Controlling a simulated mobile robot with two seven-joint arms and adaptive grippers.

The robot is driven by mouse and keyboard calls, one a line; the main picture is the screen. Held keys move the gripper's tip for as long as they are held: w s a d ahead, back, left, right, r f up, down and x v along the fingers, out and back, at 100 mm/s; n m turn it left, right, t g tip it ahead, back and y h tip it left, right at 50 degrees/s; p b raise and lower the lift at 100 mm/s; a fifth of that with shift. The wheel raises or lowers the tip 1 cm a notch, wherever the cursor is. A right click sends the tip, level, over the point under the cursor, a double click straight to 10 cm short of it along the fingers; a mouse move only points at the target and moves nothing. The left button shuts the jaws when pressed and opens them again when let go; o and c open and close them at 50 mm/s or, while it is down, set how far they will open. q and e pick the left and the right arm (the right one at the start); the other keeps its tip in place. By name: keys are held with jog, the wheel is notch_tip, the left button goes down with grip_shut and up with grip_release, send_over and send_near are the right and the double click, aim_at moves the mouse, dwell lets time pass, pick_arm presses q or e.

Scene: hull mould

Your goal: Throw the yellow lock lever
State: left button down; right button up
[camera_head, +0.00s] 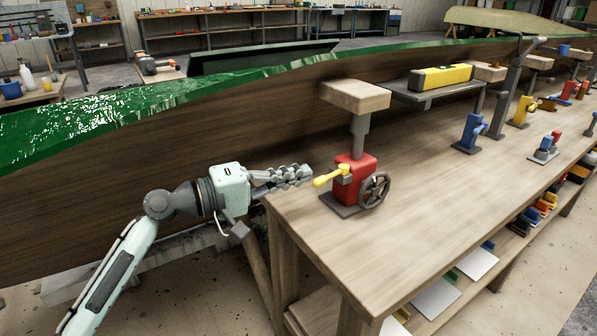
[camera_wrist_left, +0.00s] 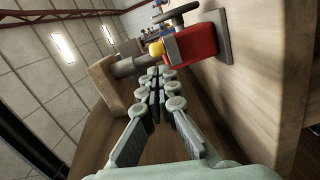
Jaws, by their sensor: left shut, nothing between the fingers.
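The yellow lock lever (camera_head: 331,176) sticks out to the left from the red jack body (camera_head: 355,176), which stands on a grey base plate near the bench's left end. A dark handwheel (camera_head: 374,190) is on the jack's front, and a wooden pad (camera_head: 354,96) tops its post. My left gripper (camera_head: 308,172) is shut and empty, its fingertips just left of the lever's knob. In the left wrist view the fingertips (camera_wrist_left: 160,72) point at the yellow knob (camera_wrist_left: 156,48), beside the red body (camera_wrist_left: 195,45); whether they touch it I cannot tell. My right gripper is not in view.
The wooden bench (camera_head: 440,180) runs to the right, clear beside the jack. A blue jack (camera_head: 471,132) and a yellow jack (camera_head: 522,110) stand farther along. A yellow level (camera_head: 440,77) lies on a grey shelf. The green-edged hull mould (camera_head: 200,130) stands behind.

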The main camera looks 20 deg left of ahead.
pick_arm(q)
jog(key=shift+s+d+f, duration=0.1)
jog(key=shift+s+d, duration=0.05)
jog(key=shift+d, duration=0.15)
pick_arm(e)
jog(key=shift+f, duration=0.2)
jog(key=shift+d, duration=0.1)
